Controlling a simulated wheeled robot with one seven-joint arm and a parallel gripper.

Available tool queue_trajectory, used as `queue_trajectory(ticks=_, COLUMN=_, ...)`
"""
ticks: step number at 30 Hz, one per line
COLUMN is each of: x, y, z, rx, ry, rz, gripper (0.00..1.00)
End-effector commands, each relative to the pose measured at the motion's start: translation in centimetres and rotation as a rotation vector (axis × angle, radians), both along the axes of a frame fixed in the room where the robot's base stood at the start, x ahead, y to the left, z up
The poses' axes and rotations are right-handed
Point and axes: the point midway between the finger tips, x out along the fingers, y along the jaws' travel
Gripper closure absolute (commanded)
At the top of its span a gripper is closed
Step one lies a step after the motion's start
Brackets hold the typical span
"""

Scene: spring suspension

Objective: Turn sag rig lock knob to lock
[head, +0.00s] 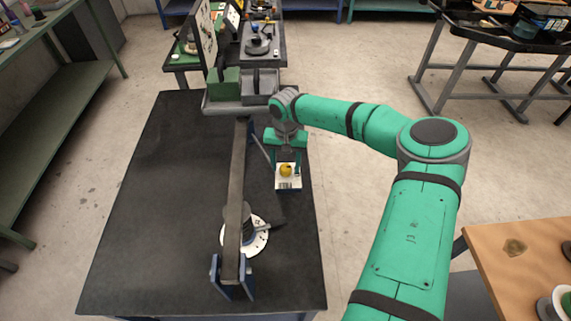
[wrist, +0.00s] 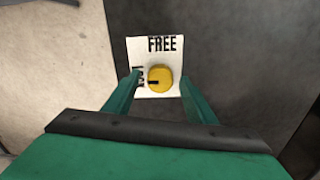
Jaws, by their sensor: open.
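The yellow lock knob (wrist: 161,77) sits on a white label plate (wrist: 150,45). FREE is printed at the plate's top in the wrist view. A second sideways label at the plate's left is partly hidden by a finger and cannot be fully read. The knob's black mark points left, towards that second label. My gripper (wrist: 161,80) is open, with one green finger on each side of the knob; whether they touch it cannot be told. In the head view the knob (head: 285,170) and plate (head: 288,184) lie just below my gripper (head: 286,158).
The plate is at the right side of a dark table (head: 150,200). A grey beam (head: 236,180) runs along the table to the left of my gripper, with a round white dial (head: 260,243) beside it. A wooden bench (head: 510,275) stands at the lower right.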

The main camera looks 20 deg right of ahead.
Motion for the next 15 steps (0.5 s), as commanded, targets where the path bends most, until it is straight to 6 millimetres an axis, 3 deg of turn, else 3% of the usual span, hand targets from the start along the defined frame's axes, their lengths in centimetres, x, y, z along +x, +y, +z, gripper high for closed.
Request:
queue_trajectory(ticks=5, x=0.0, y=-0.1, z=1.6, rx=-0.002, ry=-0.001, rz=0.0, gripper=0.49)
queue_trajectory(ticks=15, x=0.1, y=-0.1, z=7.9, rx=-0.003, ry=-0.003, rz=0.0, gripper=0.49)
